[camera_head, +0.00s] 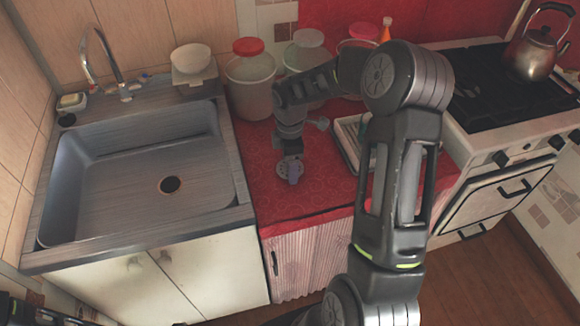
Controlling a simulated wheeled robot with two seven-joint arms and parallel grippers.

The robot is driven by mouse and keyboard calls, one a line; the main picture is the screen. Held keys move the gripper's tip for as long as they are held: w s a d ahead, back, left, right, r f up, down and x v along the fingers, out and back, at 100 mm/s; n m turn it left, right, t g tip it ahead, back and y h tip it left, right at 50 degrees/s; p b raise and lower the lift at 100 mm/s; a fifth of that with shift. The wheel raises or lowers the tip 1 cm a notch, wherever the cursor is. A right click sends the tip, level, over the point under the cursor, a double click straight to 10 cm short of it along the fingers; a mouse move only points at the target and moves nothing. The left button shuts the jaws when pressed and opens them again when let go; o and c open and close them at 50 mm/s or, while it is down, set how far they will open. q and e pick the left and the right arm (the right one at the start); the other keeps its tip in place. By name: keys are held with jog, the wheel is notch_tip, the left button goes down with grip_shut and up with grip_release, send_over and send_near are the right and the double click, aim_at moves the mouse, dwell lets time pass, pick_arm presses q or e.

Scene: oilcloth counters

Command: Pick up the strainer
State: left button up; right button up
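My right arm comes up from the bottom right, bends at the elbow and reaches left over the red oilcloth counter (300,209). My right gripper (289,160) points down, low over this counter, to the right of the sink. A small round grey and purplish item (291,171) is at its tip; it may be the strainer, but it is too small to be sure. I cannot tell whether the fingers are closed on it. Only a dark part of my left arm shows at the bottom left corner; its gripper is not visible.
Jars with red and pale lids (250,88) stand behind my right gripper. A white tray or rack (346,143) lies to its right, partly behind my arm. The sink (120,199) is at left, the stove (515,104) with a kettle (532,54) at right. The counter's front is clear.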

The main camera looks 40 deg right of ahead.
jog(key=shift+r, duration=0.1)
notch_tip(320, 180, up, 10)
jog(key=shift+f+b, duration=0.1)
jog(key=shift+b, duration=0.4)
jog(key=shift+a, duration=0.1)
dwell(1.0)
